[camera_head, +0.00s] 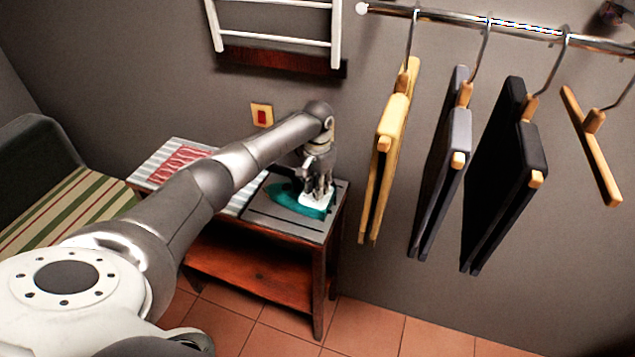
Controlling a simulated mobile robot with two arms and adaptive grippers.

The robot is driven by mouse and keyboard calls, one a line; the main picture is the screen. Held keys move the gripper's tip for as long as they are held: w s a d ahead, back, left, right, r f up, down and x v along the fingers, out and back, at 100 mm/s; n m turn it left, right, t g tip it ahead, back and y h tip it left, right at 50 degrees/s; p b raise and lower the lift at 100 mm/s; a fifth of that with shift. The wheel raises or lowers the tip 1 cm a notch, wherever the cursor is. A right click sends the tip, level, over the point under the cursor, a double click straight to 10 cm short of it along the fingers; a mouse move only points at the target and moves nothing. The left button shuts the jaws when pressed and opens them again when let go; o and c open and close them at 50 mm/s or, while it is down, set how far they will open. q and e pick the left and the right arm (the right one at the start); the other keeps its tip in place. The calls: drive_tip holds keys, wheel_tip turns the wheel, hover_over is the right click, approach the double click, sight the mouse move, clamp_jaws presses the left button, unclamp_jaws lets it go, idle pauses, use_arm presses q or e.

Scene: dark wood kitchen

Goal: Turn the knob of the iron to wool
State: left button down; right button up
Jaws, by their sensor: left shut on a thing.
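The iron (283,193) is teal and white and rests on the dark pad at the right end of a small wooden table (262,273). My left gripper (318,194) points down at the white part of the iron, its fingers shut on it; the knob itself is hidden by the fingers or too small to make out. My left arm reaches in from the lower left across the table. My right gripper is not in view.
A red patterned cloth (177,166) lies on the striped left part of the tabletop. Hangers with folded clothes (505,165) hang from a rail to the right. A striped armchair (65,205) stands at the left. A socket (262,115) is on the wall.

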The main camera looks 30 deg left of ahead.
use_arm(q)
drive_tip(key=m, duration=0.3)
drive_tip(key=shift+r+m+p, duration=0.1)
drive_tip(key=shift+m+p, duration=0.2)
drive_tip(key=shift+p, duration=0.1)
drive_tip(key=shift+m, duration=1.9)
drive_tip(key=c, duration=1.2)
unclamp_jaws()
wheel_tip(320, 180, up, 12)
